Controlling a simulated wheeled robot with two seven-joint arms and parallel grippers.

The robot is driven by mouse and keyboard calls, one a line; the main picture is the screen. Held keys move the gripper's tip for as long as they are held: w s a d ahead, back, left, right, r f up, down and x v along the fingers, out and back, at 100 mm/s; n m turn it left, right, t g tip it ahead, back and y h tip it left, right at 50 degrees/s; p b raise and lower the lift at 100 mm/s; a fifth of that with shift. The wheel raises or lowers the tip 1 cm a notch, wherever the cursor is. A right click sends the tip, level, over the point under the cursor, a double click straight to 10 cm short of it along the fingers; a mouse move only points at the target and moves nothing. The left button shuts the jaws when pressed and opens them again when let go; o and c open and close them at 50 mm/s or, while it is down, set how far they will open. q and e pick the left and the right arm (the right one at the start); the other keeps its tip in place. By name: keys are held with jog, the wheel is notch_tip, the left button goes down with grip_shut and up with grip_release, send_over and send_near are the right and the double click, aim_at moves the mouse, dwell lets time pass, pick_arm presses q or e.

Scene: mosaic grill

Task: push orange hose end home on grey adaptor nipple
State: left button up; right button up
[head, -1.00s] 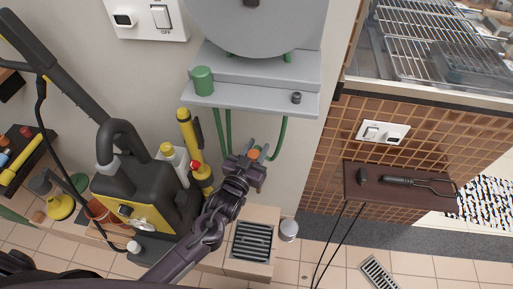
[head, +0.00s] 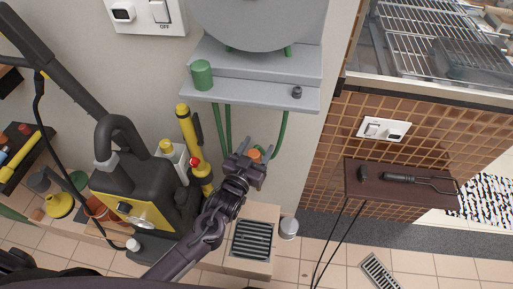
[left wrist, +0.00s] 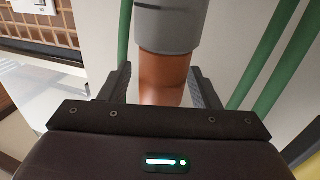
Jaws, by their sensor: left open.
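My left gripper (head: 250,160) is low in front of the wall, below the grey shelf, in the head view. A small orange end (head: 255,153) shows at its jaws. In the left wrist view the orange hose end (left wrist: 163,78) stands between the two open fingers, with a visible gap on each side. Its upper end meets a wider grey cylinder (left wrist: 170,28), which looks like the adaptor. The nipple itself is not visible, and I cannot tell how far the orange end reaches into or over the grey part.
Green hoses (head: 283,135) hang from the grey shelf (head: 255,92) close around the gripper. A brown side shelf (head: 400,187) with a brush is at the right.

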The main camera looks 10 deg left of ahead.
pick_arm(q)
jog(key=shift+s, duration=0.1)
jog(key=v, duration=0.7)
jog(key=shift+s+b, duration=0.25)
jog(key=shift+b, duration=0.1)
jog(key=shift+a+f, duration=0.1)
jog(key=s+a+f+g+y, duration=0.1)
jog(key=s+a+f+g, duration=0.25)
jog(key=f, duration=0.75)
jog(key=s+a+f+g+y, duration=0.1)
jog(key=s+a+f+g, duration=0.2)
jog(key=f, duration=0.7)
jog(key=s+a+f+g+y, duration=0.25)
jog(key=s+f, duration=0.25)
jog(key=f, duration=0.6)
jog(key=s+a+f+g, duration=0.1)
jog(key=s+f, duration=0.3)
jog(key=s, duration=0.4)
jog(key=s+a+f+g, duration=0.1)
jog(key=s+f+g, duration=0.3)
jog(key=s, duration=0.4)
jog(key=s+a+f+g, duration=0.1)
jog(key=s+f+g, duration=0.1)
jog(key=s+f, duration=0.3)
jog(key=s, duration=0.3)
jog(key=shift+s+a+f+n, duration=0.2)
jog(key=shift+a+n, duration=0.1)
jog(key=shift+a, duration=0.1)
